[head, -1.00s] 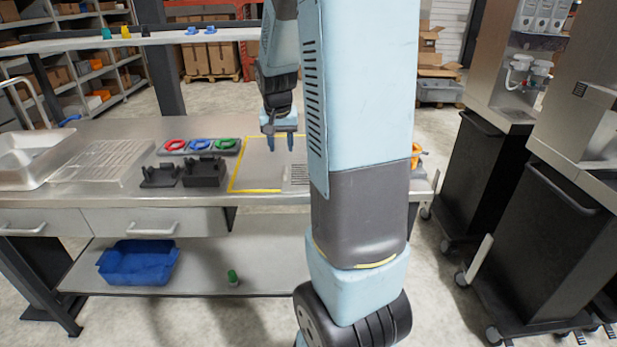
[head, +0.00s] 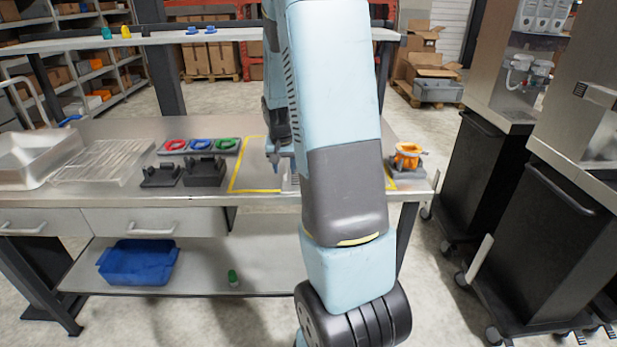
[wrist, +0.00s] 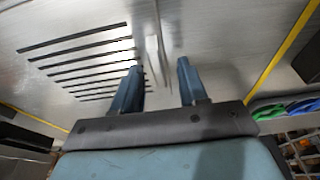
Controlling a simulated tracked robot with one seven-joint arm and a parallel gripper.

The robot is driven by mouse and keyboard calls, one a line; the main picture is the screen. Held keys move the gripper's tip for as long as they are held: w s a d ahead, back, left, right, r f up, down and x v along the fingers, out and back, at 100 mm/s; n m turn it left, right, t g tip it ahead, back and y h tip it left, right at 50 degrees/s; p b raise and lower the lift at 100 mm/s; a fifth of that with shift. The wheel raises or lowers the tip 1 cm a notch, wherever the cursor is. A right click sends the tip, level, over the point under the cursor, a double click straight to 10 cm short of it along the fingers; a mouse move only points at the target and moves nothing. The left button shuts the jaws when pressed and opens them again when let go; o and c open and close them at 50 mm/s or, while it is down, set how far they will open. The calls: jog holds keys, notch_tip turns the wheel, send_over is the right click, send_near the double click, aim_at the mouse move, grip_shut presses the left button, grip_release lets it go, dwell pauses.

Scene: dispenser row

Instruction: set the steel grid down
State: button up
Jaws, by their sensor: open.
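The steel grid (wrist: 85,62), a flat plate with several dark parallel slots, lies on the worktop inside a yellow outline. It shows in the wrist view at the left and ahead of my fingers; in the head view my arm covers most of it. A pale upright piece (wrist: 155,60) shows between the fingertips; I cannot tell whether it belongs to the grid. My gripper (wrist: 158,70) is open, both blue fingers apart, low over the worktop at the grid's edge. In the head view my gripper (head: 278,162) is partly hidden by my arm.
Left of the yellow outline (head: 232,180) stand black holders (head: 205,172) and a tray with red, blue and green rings (head: 200,146). An orange part on a grey base (head: 407,160) stands at the right end.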

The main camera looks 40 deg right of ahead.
grip_shut()
dwell(0.4)
